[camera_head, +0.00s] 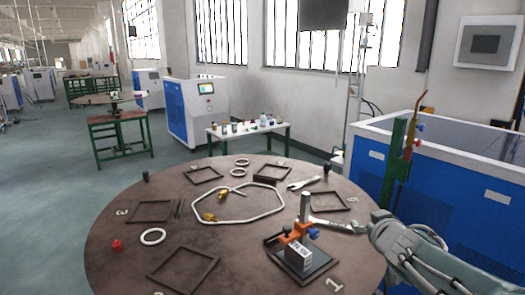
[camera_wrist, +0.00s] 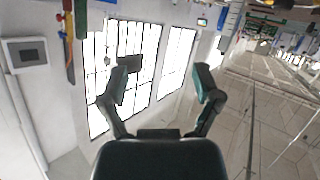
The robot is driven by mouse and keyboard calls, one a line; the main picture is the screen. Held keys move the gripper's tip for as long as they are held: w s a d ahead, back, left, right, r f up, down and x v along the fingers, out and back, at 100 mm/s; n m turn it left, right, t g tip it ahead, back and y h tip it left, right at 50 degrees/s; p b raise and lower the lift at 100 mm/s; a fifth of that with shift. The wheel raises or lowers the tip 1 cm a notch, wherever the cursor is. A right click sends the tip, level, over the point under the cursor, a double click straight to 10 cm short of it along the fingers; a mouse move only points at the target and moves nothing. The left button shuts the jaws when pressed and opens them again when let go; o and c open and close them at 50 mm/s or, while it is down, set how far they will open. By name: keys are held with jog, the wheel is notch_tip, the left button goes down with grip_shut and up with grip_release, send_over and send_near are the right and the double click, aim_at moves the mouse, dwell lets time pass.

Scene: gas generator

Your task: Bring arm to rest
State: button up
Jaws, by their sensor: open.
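My gripper (camera_wrist: 162,82) is open in the wrist view, with its two dark fingers wide apart and nothing between them. The wrist view is turned over and shows windows, wall and floor beyond the fingers. In the head view my grey arm (camera_head: 412,245) reaches in from the lower right, over the right edge of the round brown table (camera_head: 130,220). The fingers cannot be made out clearly there.
The table holds an orange clamp stand with a white block (camera_head: 298,256), a bent pale hose (camera_head: 238,219), a wrench (camera_head: 304,183), a white ring (camera_head: 153,236) and empty square frames. A blue cabinet (camera_head: 455,190) with a torch post stands close behind my arm.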

jog(key=s+a+f+g, duration=0.2)
jog(key=s+a, duration=0.1)
jog(key=s, duration=0.5)
jog(key=s+a+f+m+g, duration=0.1)
jog(key=s+a+f+g, duration=0.1)
jog(key=s, duration=0.6)
jog(key=s+a+f+m+g, duration=0.1)
jog(key=s+a+g, duration=0.3)
jog(key=s, duration=0.5)
jog(key=shift+f+y, duration=0.4)
jog(key=shift+f, duration=0.45)
